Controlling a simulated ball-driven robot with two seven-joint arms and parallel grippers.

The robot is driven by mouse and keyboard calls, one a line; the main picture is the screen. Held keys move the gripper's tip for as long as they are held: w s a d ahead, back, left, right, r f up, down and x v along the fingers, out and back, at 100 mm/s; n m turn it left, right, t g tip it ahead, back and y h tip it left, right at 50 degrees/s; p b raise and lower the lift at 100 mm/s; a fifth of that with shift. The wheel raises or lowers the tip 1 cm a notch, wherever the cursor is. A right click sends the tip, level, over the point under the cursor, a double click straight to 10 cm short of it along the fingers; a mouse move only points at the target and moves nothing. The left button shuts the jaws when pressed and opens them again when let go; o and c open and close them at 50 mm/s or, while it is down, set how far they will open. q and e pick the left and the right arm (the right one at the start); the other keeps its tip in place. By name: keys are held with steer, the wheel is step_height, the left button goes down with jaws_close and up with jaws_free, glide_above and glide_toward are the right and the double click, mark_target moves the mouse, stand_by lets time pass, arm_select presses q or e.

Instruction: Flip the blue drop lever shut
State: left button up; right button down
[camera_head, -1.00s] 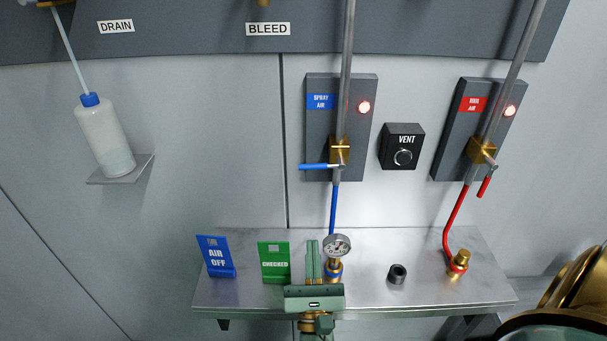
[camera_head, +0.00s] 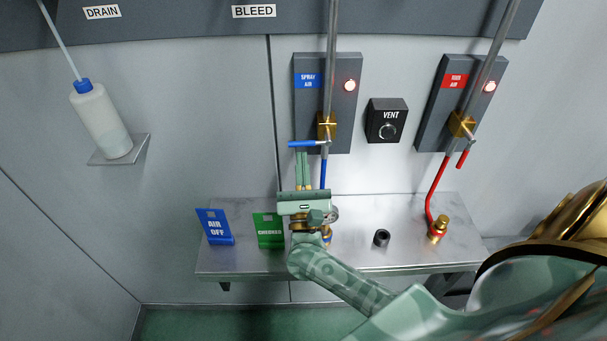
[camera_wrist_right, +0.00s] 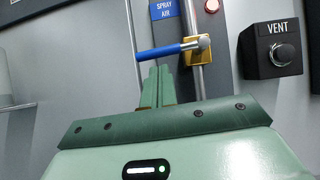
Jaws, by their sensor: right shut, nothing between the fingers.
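The blue drop lever (camera_head: 305,144) sticks out level to the left from the brass valve (camera_head: 326,126) on the spray air pipe. The lever also shows in the right wrist view (camera_wrist_right: 166,50), joined to the valve at its right end. My right gripper (camera_head: 303,158) points up, its two fingers together and empty, with the tips just below the lever. In the right wrist view the fingertips (camera_wrist_right: 157,72) are close under the lever's middle; I cannot tell whether they touch it. My left gripper is not in view.
The VENT box (camera_head: 387,121) is right of the spray air panel (camera_head: 308,115). A red lever (camera_head: 462,159) hangs on the right pipe. The shelf (camera_head: 350,262) holds the AIR OFF sign (camera_head: 215,227), the CHECKED sign (camera_head: 269,231), a black ring (camera_head: 381,238) and a gauge, partly hidden by my gripper.

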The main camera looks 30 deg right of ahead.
steer(key=shift+r, duration=0.35)
steer(key=shift+w+r+m+h, duration=0.15)
steer(key=shift+r+m+h, duration=0.3)
steer(key=shift+m, duration=0.25)
steer(key=shift+r+g, duration=0.3)
